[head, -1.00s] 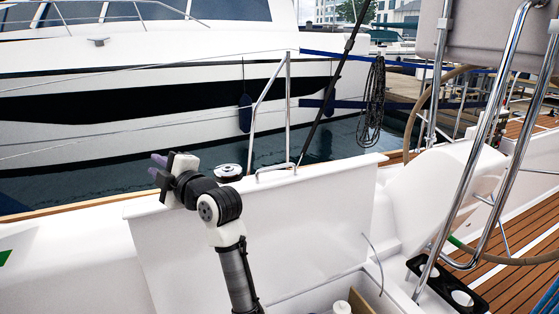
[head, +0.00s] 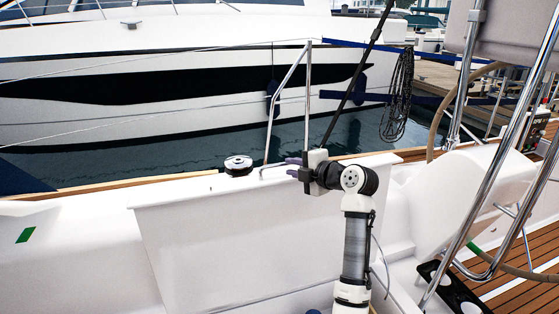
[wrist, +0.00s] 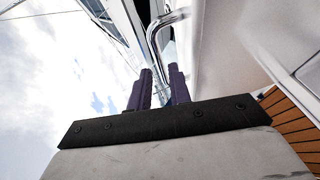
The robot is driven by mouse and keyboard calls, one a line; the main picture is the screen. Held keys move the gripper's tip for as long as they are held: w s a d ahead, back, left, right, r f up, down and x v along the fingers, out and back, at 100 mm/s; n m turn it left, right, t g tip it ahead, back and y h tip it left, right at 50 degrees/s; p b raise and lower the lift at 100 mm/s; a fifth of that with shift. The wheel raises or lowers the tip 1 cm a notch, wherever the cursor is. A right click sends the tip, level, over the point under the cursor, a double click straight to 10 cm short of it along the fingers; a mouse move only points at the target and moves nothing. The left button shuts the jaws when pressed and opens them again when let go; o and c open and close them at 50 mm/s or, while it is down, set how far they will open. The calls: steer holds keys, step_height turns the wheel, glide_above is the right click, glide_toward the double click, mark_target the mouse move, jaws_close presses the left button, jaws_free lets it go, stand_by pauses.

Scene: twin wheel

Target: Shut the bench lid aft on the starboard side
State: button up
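The bench lid (head: 230,240) is a white panel standing raised, close to upright, across the middle of the head view. Its top edge runs from the left up to the right. My gripper (head: 291,166) is at this top edge, right of its middle, with its purple fingers pointing left. I cannot tell whether it touches the lid. My arm hides part of the lid's right side and the bench opening below.
A chrome rail (head: 272,128) rises beside the fingers, and a winch (head: 238,166) is left of it. Chrome tubes (head: 497,150) and a white pedestal (head: 480,185) stand at right. Teak deck (head: 515,290) lies at lower right. A moored boat (head: 150,130) lies beyond the water.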

mark_target(284, 165)
steer(key=p+x, duration=0.1)
steer(key=x, duration=0.6)
jaws_close()
